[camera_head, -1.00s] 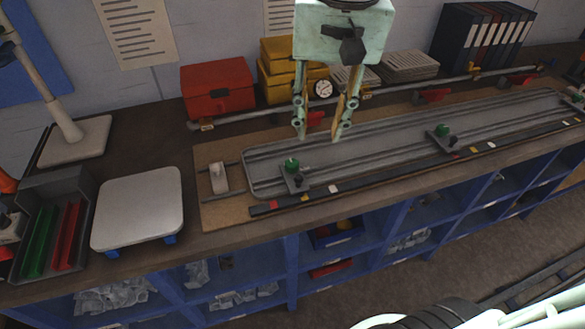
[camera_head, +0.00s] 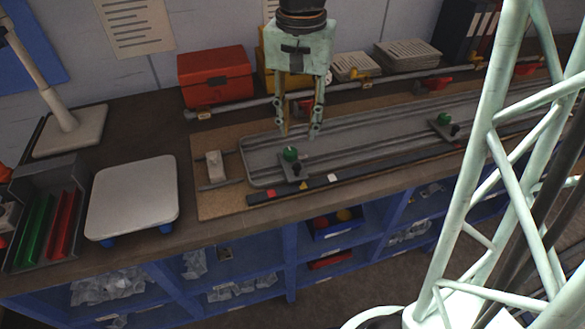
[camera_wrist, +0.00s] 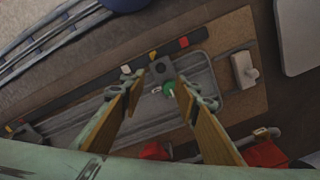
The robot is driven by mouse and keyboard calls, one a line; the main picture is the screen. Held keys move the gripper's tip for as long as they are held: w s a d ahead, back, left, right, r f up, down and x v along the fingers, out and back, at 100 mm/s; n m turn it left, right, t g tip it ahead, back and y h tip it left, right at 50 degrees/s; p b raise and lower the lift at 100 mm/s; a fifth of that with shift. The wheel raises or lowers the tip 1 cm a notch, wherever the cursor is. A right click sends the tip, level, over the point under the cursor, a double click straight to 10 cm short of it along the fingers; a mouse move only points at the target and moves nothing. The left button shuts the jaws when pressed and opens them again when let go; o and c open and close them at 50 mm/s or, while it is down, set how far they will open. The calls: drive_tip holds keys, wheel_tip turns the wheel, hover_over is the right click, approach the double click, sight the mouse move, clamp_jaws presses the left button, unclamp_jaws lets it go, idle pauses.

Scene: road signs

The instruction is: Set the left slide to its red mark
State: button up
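The left slide (camera_head: 293,170) is a small grey plate with a green knob (camera_head: 290,154), near the left end of a grey track (camera_head: 358,143). Its front edge is by the yellow mark (camera_head: 301,184) on a dark strip. The red mark (camera_head: 271,193) lies left of it, a white mark (camera_head: 332,178) to its right. My gripper (camera_head: 300,136) is open and empty, pointing down just above and behind the knob. In the wrist view the green knob (camera_wrist: 168,90) shows between the spread fingers (camera_wrist: 158,83), with the red mark (camera_wrist: 184,42) beyond.
A second slide with a green knob (camera_head: 444,119) stands farther right on the track. A small light block (camera_head: 214,166) is left of the track. Behind are a pipe with red handles, a red box (camera_head: 215,76) and papers. A white-topped stand (camera_head: 133,196) is at left.

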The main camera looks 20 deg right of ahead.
sight(297, 164)
drive_tip(key=shift+w+f, duration=0.35)
drive_tip(key=shift+f, duration=0.15)
drive_tip(key=shift+f, duration=0.1)
drive_tip(key=shift+f+b, duration=1.85)
drive_tip(key=shift+f, duration=4.95)
clamp_jaws()
